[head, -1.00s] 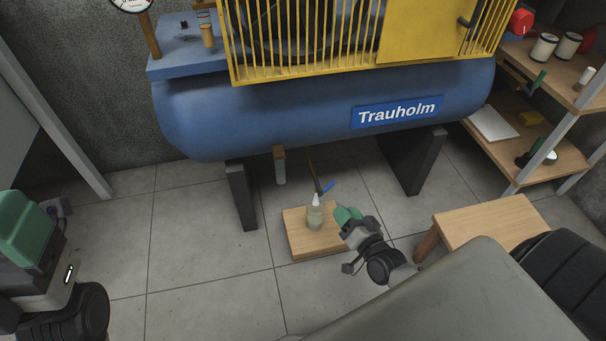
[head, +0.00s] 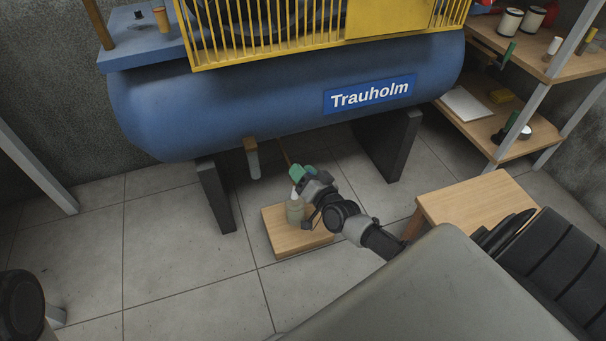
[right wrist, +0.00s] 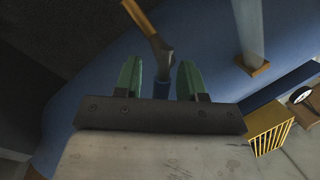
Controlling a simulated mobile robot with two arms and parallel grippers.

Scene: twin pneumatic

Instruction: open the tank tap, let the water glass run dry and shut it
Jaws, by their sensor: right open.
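The blue tank (head: 290,115) lettered Trauholm stands on dark legs. In the right wrist view the tap (right wrist: 164,58) is a grey body on a brass pipe, with a blue lever (right wrist: 161,88). My right gripper (right wrist: 160,80) is open, one green finger on each side of the lever, with gaps visible. In the head view my right gripper (head: 298,172) hides the tap; only its thin pipe (head: 286,154) shows. The water glass (head: 253,163) hangs under the tank from a brown fitting; it also shows in the right wrist view (right wrist: 248,28). Its water level cannot be told. My left gripper is out of view.
A pale bottle (head: 294,210) stands on a wooden board (head: 285,243) below my right gripper. A wooden stool (head: 475,198) stands to the right. Loaded shelves (head: 500,105) are at the right wall. The floor (head: 165,260) on the left is clear.

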